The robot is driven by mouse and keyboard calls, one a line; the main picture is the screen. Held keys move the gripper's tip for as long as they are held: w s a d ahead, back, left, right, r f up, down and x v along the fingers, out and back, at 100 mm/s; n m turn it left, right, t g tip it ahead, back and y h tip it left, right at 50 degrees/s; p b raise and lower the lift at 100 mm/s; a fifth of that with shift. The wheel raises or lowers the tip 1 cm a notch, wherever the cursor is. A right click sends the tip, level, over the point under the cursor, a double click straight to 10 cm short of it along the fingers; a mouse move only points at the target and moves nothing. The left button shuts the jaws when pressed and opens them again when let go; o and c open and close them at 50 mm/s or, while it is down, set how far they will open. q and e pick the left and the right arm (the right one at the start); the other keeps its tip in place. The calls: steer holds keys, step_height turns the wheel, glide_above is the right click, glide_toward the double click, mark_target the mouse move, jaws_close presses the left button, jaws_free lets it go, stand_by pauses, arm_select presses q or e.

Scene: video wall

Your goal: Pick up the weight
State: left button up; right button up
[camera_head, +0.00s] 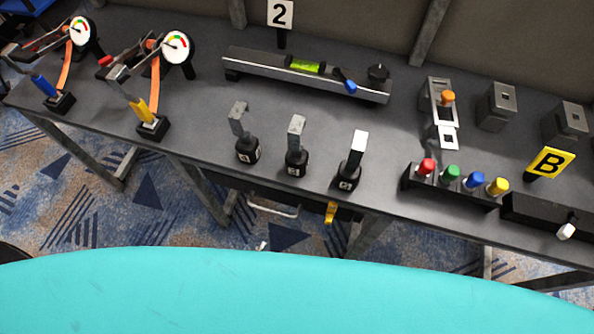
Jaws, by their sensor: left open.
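Three small black pieces with pale labels stand apart near the front of the dark table: a left one (248,150), a middle one (296,160) and a right one (347,182). Each has a grey or white block-like top. They look most like weights, but I cannot tell which is the task's weight, and their labels are too small to read. All stand upright or slightly tilted in the picture, with nothing holding them. I can make out no fingers of either gripper.
Two gauge fixtures (176,46) stand at left on the table (200,100). A level rail (270,74) lies behind the black pieces.

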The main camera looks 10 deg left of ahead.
arm_select(q)
step_height(320, 180, up, 11)
steer(key=w+d+n+t+b, duration=0.1)
steer(key=w+d+t+b, duration=0.1)
steer(key=w+t+b, duration=0.15)
steer(key=n+t+y, duration=0.1)
steer(key=t, duration=0.2)
glide_toward(293, 168)
steer(key=w, duration=0.2)
steer(key=w+d, duration=0.1)
steer(key=w, duration=0.3)
steer(key=shift+d+r, duration=0.1)
steer(key=shift+d, duration=0.3)
steer(key=w, duration=0.6)
steer(key=shift+w+d+p, duration=0.2)
steer(key=shift+d+p, duration=0.15)
steer(key=shift+p, duration=0.05)
jaws_close()
arm_select(e)
step_height(293, 168, down, 4)
steer(key=shift+f, duration=0.2)
